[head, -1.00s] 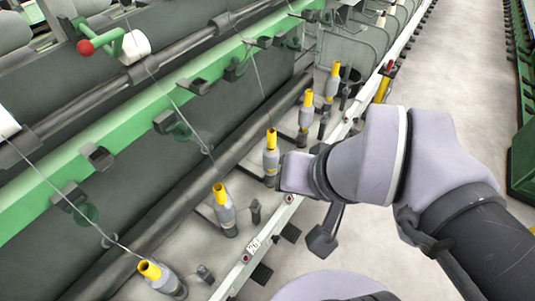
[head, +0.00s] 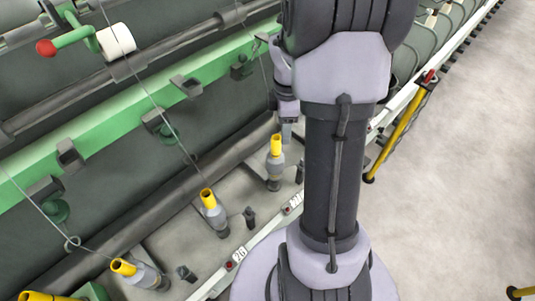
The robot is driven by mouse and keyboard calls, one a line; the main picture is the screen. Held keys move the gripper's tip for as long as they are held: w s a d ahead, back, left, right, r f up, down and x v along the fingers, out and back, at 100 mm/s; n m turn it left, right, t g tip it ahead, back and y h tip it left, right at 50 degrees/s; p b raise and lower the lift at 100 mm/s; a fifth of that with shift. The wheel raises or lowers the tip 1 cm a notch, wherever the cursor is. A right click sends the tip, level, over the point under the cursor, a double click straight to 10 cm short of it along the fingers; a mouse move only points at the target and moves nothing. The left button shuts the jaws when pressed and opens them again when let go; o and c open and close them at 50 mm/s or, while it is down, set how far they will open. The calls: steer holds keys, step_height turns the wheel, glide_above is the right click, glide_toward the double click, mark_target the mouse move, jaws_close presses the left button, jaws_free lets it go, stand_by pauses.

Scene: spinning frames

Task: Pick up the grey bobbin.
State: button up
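Several grey bobbins with yellow tube tops stand in a row along the spinning frame. The nearest to my arm is a grey bobbin (head: 275,170), upright just left of my arm column. Another grey bobbin (head: 216,216) stands lower left, tilted in the picture, and a third grey bobbin (head: 146,278) is near the bottom. My gripper (head: 287,132) hangs down just above and right of the nearest bobbin's yellow top. My arm partly hides it, and I cannot tell whether its fingers are open or whether they touch the bobbin.
A green rail (head: 110,142) with dark brackets runs diagonally behind the bobbins. A white roll (head: 116,41) sits on a green arm with a red knob (head: 46,48). A white rail (head: 263,237) with number tags runs in front. Grey floor (head: 450,180) is open at right.

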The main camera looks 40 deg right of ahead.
mark_target(277, 145)
steer(key=f+b, duration=0.1)
steer(key=f, duration=0.2)
steer(key=w+a+f+b, duration=0.1)
steer(key=f+b, duration=0.1)
steer(key=f, duration=0.1)
steer(key=f+b, duration=0.1)
steer(key=f, duration=0.2)
steer(key=shift+w+a+f, duration=0.15)
steer(key=shift+w+f, duration=0.05)
steer(key=shift+w, duration=0.05)
steer(key=shift+r, duration=0.15)
jaws_close()
stand_by(0.7)
